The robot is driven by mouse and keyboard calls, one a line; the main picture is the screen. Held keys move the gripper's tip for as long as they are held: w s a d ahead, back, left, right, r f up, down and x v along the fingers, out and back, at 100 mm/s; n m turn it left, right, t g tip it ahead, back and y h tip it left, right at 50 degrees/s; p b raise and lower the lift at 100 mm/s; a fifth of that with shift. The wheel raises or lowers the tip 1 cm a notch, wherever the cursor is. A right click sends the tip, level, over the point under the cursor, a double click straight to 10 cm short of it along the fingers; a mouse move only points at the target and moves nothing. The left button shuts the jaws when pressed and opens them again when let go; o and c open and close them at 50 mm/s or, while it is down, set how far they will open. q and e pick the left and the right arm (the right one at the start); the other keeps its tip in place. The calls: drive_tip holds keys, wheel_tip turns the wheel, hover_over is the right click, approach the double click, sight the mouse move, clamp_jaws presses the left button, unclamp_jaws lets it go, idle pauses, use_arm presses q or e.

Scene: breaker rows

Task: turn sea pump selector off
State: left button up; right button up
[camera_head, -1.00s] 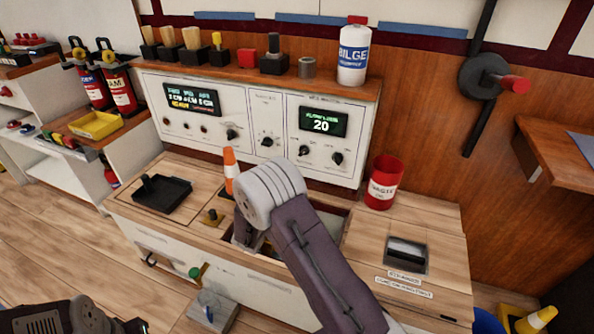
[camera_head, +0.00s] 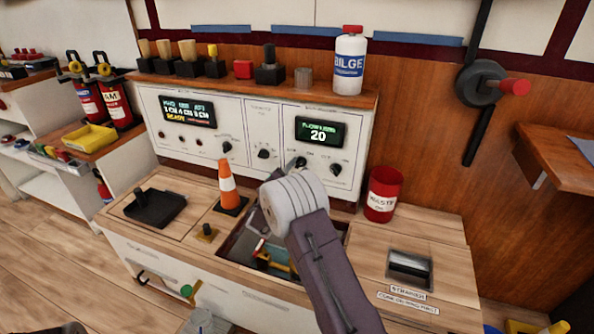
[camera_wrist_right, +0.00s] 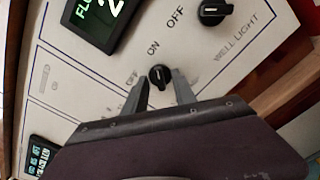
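In the right wrist view, a small black round selector knob (camera_wrist_right: 160,76) sits on the white panel with ON and OFF printed around it. Its name label is hidden or too blurred to read. My right gripper (camera_wrist_right: 161,84) is open, with one finger on each side of this knob; I cannot tell whether they touch it. In the head view, the knob (camera_head: 300,162) is at the right section of the panel, under the green "20" display, and my right wrist hides most of the fingers.
A second black knob labelled WELL LIGHT (camera_wrist_right: 212,12) is close by; more knobs (camera_head: 263,154) lie left. An orange cone (camera_head: 229,188), an open well (camera_head: 228,247) and a red can (camera_head: 383,194) are in front of the panel. A bilge bottle (camera_head: 350,62) stands on top.

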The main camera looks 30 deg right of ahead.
clamp_jaws()
drive_tip(key=shift+n, duration=0.3)
drive_tip(key=n+p, duration=0.3)
drive_tip(key=shift+r, duration=0.1)
drive_tip(key=n+p, duration=0.3)
drive_tip(key=n, duration=0.2)
drive_tip(key=n+p, duration=0.3)
drive_tip(key=n, duration=0.1)
drive_tip(key=shift+p, duration=0.35)
drive_tip(key=shift+n+p, duration=0.95)
drive_tip(key=shift+n, duration=0.75)
drive_tip(key=shift+f, duration=0.2)
drive_tip(key=shift+o, duration=0.6)
unclamp_jaws()
drive_tip(key=shift+a, duration=0.1)
